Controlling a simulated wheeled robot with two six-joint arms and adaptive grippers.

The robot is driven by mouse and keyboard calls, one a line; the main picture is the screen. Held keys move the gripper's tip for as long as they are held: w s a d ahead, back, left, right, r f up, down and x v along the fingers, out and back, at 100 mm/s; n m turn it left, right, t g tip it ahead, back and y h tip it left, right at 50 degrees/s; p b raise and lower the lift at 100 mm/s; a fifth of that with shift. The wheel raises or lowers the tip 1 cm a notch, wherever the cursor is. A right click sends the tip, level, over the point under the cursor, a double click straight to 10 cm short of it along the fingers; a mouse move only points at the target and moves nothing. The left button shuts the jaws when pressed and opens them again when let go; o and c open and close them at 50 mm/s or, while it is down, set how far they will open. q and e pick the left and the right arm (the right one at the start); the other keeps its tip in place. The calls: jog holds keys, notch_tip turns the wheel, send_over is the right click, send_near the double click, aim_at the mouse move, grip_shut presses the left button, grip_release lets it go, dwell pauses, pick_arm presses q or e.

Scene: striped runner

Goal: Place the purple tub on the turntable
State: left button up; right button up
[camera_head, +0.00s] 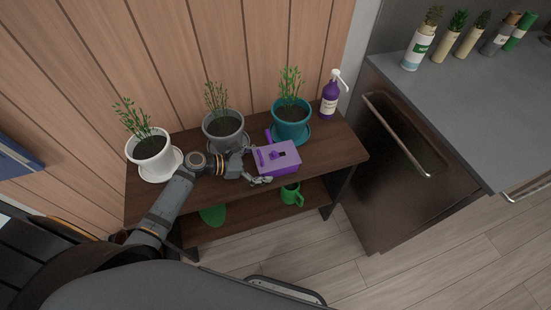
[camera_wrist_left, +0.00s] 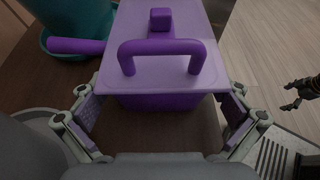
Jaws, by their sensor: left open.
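The purple tub (camera_head: 279,157) is a box with a pale lid, standing on the brown bench's top in front of the teal pot. In the left wrist view the tub (camera_wrist_left: 165,75) has an arched handle and a small knob on its lid. My left gripper (camera_head: 258,180) is at the tub's near left corner. In the left wrist view its open fingers (camera_wrist_left: 165,118) stand either side of the tub's near end; contact cannot be told. My right gripper (camera_wrist_left: 300,94) shows small and dark at the right edge, fingers apart and empty. I see no turntable.
Potted plants in white (camera_head: 150,150), grey (camera_head: 224,134) and teal (camera_head: 291,125) pots stand along the bench's back. A purple pump bottle (camera_head: 328,104) is at its right end. A purple rod (camera_wrist_left: 75,46) lies by the tub. A green watering can (camera_head: 291,195) is on the lower shelf.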

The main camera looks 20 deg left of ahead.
pick_arm(q)
jog(key=x, duration=0.3)
jog(key=shift+d, duration=0.1)
jog(key=c, duration=1.7)
